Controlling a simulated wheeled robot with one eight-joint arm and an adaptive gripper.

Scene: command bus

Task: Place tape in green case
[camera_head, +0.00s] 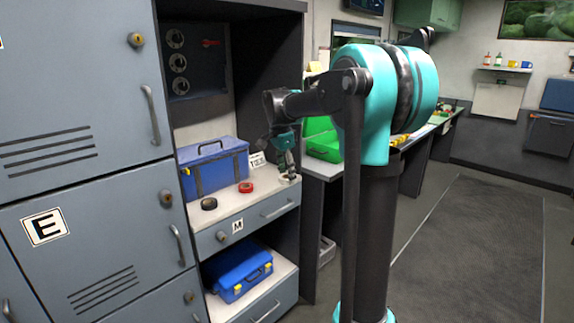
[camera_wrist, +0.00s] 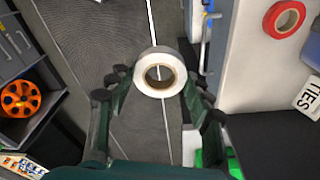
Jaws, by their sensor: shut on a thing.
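A white tape roll (camera_wrist: 142,72) is held between the fingertips of my gripper (camera_wrist: 158,85) in the wrist view, with its hole facing the camera. In the head view my gripper (camera_head: 289,174) hangs just above the right front end of the shelf; the roll there is too small to make out clearly. The green case (camera_head: 323,147) stands open on the counter to the right of my gripper, partly hidden by my arm. A bit of green (camera_wrist: 209,156) shows low in the wrist view, probably the case.
A red tape (camera_head: 245,187) and black tape (camera_head: 209,204) lie on the shelf, in front of a blue toolbox (camera_head: 214,168). A TIES label (camera_head: 257,159) stands nearby. Another blue case (camera_head: 237,271) sits below. My arm crosses the front of the counter. Floor (camera_head: 470,240) at right is clear.

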